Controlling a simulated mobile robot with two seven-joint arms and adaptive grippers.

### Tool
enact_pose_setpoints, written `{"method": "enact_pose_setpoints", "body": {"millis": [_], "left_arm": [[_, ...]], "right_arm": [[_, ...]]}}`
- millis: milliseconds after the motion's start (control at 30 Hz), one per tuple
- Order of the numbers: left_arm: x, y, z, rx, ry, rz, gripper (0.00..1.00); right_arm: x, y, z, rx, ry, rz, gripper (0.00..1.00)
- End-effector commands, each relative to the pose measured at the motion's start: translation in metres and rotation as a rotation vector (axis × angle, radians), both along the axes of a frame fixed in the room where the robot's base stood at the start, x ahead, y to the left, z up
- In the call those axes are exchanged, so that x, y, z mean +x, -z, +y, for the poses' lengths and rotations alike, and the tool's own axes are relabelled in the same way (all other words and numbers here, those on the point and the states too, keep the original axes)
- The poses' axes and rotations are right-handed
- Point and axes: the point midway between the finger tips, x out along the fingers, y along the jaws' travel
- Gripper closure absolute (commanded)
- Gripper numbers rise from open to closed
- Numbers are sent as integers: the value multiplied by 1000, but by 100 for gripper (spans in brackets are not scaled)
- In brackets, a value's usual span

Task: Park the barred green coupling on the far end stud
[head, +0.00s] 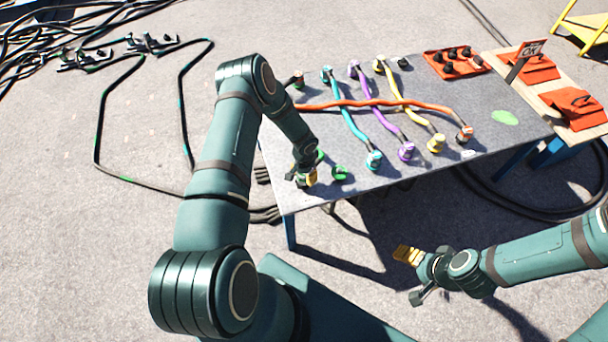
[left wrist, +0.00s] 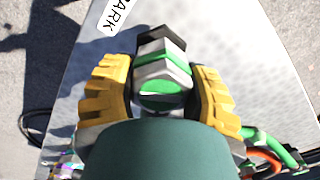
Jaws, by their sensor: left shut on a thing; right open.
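My left gripper (head: 305,179) is shut on a green coupling at the table's near left corner. In the left wrist view the coupling (left wrist: 162,72) has a grey-white body, a green band and a green face, between the yellow fingers (left wrist: 162,95). In the head view the fingers mostly hide it. My right gripper (head: 413,276) is open and empty, off the table's front edge.
The grey table (head: 290,205) holds teal (head: 349,122), purple (head: 380,105), yellow (head: 405,101) and orange (head: 350,104) cables; the orange one crosses the others. A red tray (head: 430,62) stands at the far right. A "PARK" label (left wrist: 115,15) shows in the left wrist view.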

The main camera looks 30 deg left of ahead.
Motion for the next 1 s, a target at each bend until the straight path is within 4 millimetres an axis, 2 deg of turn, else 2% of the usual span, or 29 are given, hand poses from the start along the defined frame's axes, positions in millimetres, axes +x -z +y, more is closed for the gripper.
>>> {"method": "enact_pose_setpoints", "body": {"millis": [467,500,600,867,1000], "left_arm": [[0,9,0,0,0,-1,95],[0,9,0,0,0,-1,46],[0,9,0,0,0,-1,17],[0,9,0,-1,0,1,17],[0,2,0,0,0,-1,17]], "right_arm": [[0,3,0,0,0,0,17],[0,3,0,0,0,0,17],[0,3,0,0,0,0,17],[0,3,0,0,0,0,17],[0,3,0,0,0,0,17]]}}
